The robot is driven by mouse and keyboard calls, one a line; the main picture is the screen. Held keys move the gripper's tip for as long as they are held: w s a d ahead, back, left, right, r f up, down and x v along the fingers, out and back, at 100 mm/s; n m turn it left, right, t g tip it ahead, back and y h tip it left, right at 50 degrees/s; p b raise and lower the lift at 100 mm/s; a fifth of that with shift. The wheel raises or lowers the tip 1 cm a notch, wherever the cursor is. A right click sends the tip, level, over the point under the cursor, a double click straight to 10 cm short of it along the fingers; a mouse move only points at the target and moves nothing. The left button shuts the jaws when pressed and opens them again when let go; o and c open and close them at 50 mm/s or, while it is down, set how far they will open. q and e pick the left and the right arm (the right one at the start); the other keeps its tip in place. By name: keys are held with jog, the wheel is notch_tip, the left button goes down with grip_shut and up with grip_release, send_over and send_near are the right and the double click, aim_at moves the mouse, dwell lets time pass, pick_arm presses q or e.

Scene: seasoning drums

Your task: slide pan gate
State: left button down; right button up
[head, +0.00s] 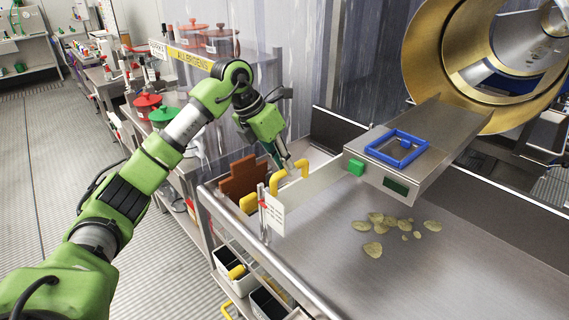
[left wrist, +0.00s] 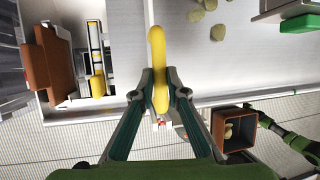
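A bent yellow handle (head: 278,181) stands at the left end of the steel pan (head: 455,245), beside a pale upright wall that may be the gate. My left gripper (head: 290,166) reaches down to this handle from above. In the left wrist view the handle (left wrist: 157,50) passes between the two fingertips, which appear to touch it on both sides. Fingers cover part of it in the head view. My right gripper (left wrist: 262,118) shows small and dark in the left wrist view, beside a brown open tub (left wrist: 222,132); its grip is unclear.
Several chips (head: 376,230) lie on the pan. A steel chute (head: 440,145) with a blue frame (head: 397,147) overhangs it from the drum (head: 420,60). A brown stepped block (head: 243,178) and another yellow handle (head: 248,202) stand left of the gripper.

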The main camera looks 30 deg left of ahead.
pick_arm(q)
jog(key=shift+f, duration=0.2)
jog(key=c, duration=2)
grip_release()
jog(key=v, duration=1.2)
